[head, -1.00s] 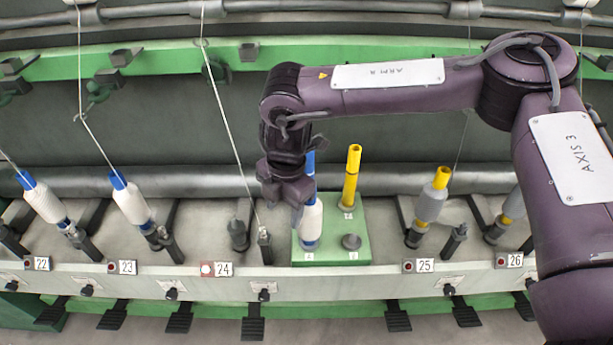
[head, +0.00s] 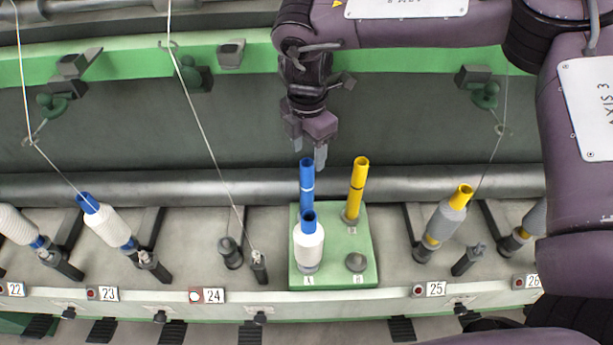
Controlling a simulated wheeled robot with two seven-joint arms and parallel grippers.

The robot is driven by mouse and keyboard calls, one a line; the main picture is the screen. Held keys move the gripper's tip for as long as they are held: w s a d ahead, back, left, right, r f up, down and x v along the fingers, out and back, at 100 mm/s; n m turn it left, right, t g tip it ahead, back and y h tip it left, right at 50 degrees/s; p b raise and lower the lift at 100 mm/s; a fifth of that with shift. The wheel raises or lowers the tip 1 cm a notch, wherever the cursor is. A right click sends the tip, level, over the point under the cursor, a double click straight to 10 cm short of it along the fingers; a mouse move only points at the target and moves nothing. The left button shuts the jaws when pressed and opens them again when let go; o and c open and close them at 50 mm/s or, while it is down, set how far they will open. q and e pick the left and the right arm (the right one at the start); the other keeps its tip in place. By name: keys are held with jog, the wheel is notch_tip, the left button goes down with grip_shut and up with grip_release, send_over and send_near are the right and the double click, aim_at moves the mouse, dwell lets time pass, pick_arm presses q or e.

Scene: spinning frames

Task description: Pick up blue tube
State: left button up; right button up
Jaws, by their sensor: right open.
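An empty blue tube (head: 306,180) with a light band stands upright on the green block (head: 337,279), at its back left. A blue tube wound with white yarn (head: 309,247) stands in front of it and hides its lower part. My right gripper (head: 309,151) is open and empty. It points down just above and behind the top of the empty blue tube, and I cannot tell whether it touches it. My left gripper is not in view.
A yellow tube (head: 357,190) stands upright at the block's back right, close to the blue tube. A bare peg (head: 356,262) is at the front right. Wound bobbins stand on both sides (head: 111,223), (head: 445,219). A thread (head: 205,120) hangs left of the block.

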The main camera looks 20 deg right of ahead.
aim_at(308, 173)
jog(key=shift+w, duration=0.15)
notch_tip(308, 173, down, 7)
jog(key=shift+r+p, duration=0.1)
jog(key=shift+p, duration=0.45)
jog(key=shift+f, duration=0.4)
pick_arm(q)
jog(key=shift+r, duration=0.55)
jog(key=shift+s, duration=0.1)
pick_arm(e)
grip_shut()
